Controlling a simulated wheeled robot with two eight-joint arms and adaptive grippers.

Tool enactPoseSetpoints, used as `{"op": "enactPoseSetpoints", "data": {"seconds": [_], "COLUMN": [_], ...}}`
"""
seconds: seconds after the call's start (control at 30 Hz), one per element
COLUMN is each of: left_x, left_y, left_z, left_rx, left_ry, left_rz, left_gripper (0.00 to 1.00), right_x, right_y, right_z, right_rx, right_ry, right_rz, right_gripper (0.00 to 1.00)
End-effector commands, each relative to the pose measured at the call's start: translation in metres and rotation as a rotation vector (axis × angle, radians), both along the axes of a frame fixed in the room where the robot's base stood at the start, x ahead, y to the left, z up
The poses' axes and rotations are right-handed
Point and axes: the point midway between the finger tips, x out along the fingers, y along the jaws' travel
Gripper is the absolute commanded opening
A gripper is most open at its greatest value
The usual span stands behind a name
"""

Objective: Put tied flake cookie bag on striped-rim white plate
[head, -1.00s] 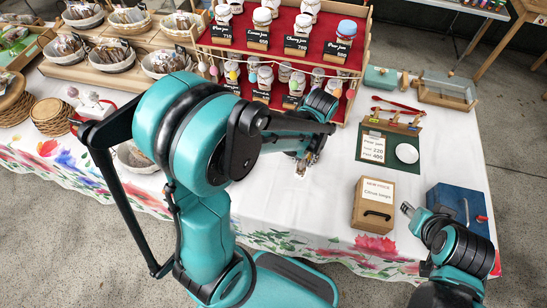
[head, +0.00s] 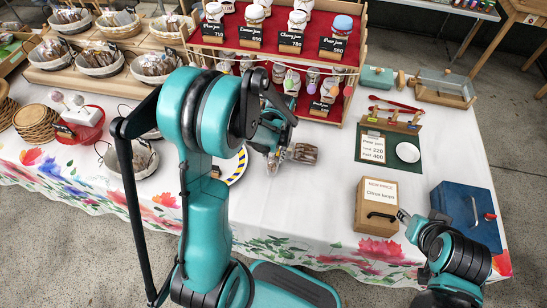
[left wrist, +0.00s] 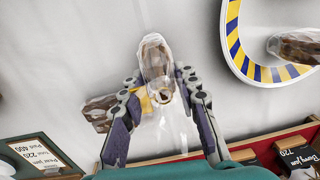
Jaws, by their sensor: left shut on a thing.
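My left gripper (head: 276,158) is over the white tablecloth, just right of the striped-rim white plate (head: 240,170). It is shut on a clear tied bag with brown contents (left wrist: 157,62); its fingers are at the bag's narrow neck in the left wrist view. In the head view my arm hides much of the plate. The blue-and-yellow rim (left wrist: 234,45) shows apart from the held bag in the left wrist view. Another brown bag (left wrist: 298,47) appears inside that rim. A further bag (head: 304,153) lies beside the gripper. My right gripper (head: 404,215) is near the wooden box.
The jam stand (head: 335,78) with a red backing rises behind the left gripper. Baskets of bags (head: 102,62) stand at the back left. The wooden box (head: 375,206) and blue box (head: 465,215) stand at the right.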

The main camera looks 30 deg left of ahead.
Motion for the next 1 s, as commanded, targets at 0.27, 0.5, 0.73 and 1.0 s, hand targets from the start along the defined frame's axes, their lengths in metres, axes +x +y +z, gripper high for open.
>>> {"op": "enactPoseSetpoints", "data": {"seconds": [0.27,0.5,0.73,1.0], "left_x": [0.000,0.000,0.000,0.000], "left_y": [0.000,0.000,0.000,-0.002], "left_z": [-0.003,-0.006,-0.005,0.025], "left_rx": [0.000,0.000,0.000,0.000], "left_ry": [0.000,0.000,0.000,0.000], "left_rz": [0.000,0.000,0.000,-0.001], "left_gripper": [0.17,0.51,0.51,0.51], "right_x": [0.000,0.000,0.000,0.000], "right_y": [0.000,0.000,0.000,0.000], "right_z": [-0.001,-0.004,-0.004,0.012], "right_rx": [0.000,0.000,0.000,0.000], "right_ry": [0.000,0.000,0.000,0.000], "right_rz": [0.000,0.000,0.000,0.000], "right_gripper": [0.40,0.40,0.40,0.40]}}
